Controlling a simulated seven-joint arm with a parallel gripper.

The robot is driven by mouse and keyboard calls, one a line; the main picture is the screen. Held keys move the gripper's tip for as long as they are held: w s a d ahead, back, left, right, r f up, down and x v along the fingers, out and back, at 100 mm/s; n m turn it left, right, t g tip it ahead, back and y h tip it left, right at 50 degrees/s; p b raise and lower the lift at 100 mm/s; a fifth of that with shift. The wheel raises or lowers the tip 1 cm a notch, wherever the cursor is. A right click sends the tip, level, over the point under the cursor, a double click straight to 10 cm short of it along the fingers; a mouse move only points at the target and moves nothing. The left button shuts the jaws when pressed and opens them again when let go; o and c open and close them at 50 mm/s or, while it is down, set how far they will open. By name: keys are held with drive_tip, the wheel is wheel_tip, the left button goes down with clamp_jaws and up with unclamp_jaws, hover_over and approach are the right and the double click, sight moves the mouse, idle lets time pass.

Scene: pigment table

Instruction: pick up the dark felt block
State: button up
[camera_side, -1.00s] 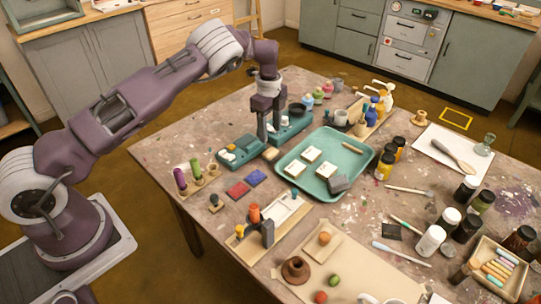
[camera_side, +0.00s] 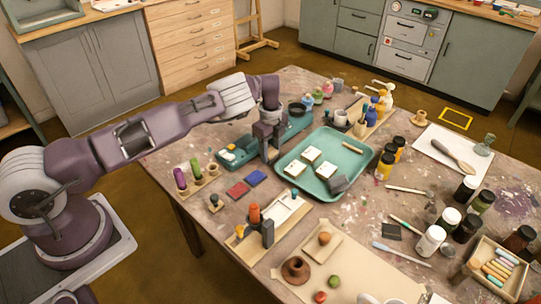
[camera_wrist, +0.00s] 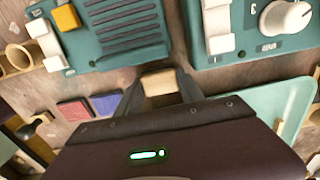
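My gripper (camera_side: 269,158) is low over the table, between the green boxes and the tray. In the wrist view its two fingers (camera_wrist: 160,88) stand apart on either side of a small block with a tan top (camera_wrist: 160,82). The block's sides are mostly hidden, so I cannot tell if they are dark felt. The fingers look close to its edges; contact is not clear. In the side view the gripper hides this block. A dark grey block (camera_side: 338,184) lies on the green tray (camera_side: 356,153), clear of my gripper.
Green boxes with controls (camera_side: 236,152) stand close to my gripper. A red tile (camera_side: 238,190) and a blue tile (camera_side: 256,178) lie in front. White-topped squares (camera_side: 311,154) lie on the tray. Bottles and jars (camera_side: 385,165) crowd the right side.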

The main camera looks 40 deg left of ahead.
sight(270, 152)
wheel_tip(270, 152, up, 10)
idle(0.5)
